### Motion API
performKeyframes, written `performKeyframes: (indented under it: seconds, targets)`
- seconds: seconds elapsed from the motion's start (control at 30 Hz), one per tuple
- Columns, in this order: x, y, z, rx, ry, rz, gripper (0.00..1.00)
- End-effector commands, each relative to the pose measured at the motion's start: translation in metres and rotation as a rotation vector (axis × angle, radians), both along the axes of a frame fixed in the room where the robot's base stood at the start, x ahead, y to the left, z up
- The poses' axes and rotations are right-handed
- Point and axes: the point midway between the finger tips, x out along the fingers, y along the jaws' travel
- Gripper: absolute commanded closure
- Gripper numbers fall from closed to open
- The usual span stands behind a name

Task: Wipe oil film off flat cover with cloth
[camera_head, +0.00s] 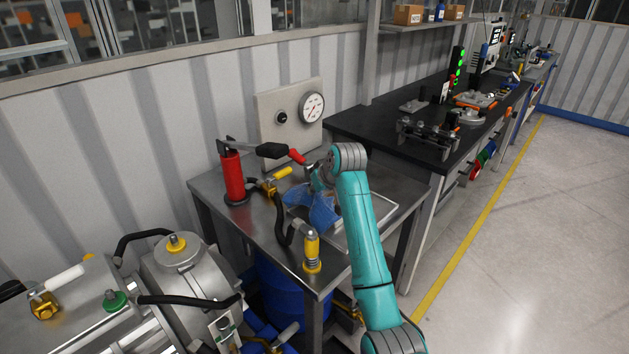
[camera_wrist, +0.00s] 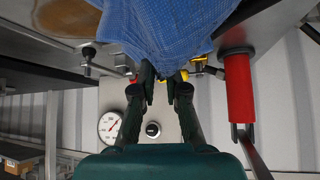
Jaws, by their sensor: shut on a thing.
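A blue cloth (camera_head: 318,208) hangs bunched from my gripper (camera_head: 316,183) over the metal table. In the wrist view the cloth (camera_wrist: 160,25) fills the top middle, and my gripper (camera_wrist: 165,80) is shut on it. A brown, oily-looking patch (camera_wrist: 68,15) lies on a grey metal surface at the top left of the wrist view, beside the cloth. I cannot tell whether that surface is the flat cover. My arm hides part of the shallow metal tray (camera_head: 392,213) on the table.
A red cylinder with a black lever (camera_head: 232,177) stands at the table's left back. A gauge panel (camera_head: 291,122) is behind. Yellow fittings (camera_head: 312,252) and black hoses are near the front edge. The grey drive unit (camera_head: 185,275) is at lower left; a dark workbench (camera_head: 400,110) is right.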

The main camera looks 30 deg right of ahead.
Motion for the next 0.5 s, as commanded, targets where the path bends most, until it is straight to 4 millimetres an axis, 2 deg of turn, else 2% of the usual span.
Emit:
performKeyframes:
  seconds: [0.2, 0.37, 0.4, 0.5]
  targets:
    - [0.0, 0.0, -0.021, 0.001, 0.002, 0.0, 1.0]
    - [0.0, 0.0, -0.026, 0.0, 0.001, 0.0, 1.0]
    - [0.0, 0.0, -0.026, 0.0, 0.0, 0.0, 0.85]
    - [0.0, 0.0, -0.026, 0.0, 0.0, 0.0, 0.6]
